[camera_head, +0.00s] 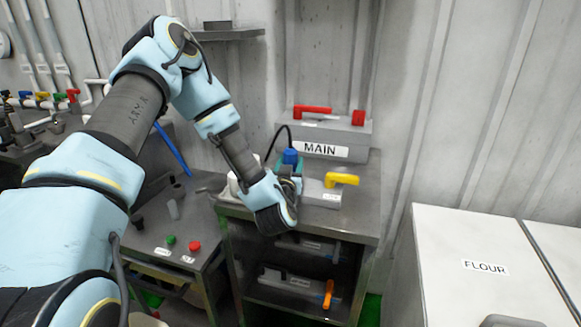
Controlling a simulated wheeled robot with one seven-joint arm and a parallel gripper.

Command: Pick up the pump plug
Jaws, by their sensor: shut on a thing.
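A blue plug-like piece (290,157) shows at the left of the metal cabinet top, in front of the grey box labelled MAIN. A black cable arcs up beside it. I take this to be the pump plug; no label on it can be read. My gripper (291,180) is just in front of and below the blue piece, at the end of my arm, and is shut on it. The fingertips are small and partly hidden by my wrist, so the exact grip is unclear.
The MAIN box (345,140) has red handles on top. A smaller grey box (322,194) with a yellow handle stands right of my gripper. A lower bench (160,235) with green and red buttons is at left. A white FLOUR bin (470,240) is at right.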

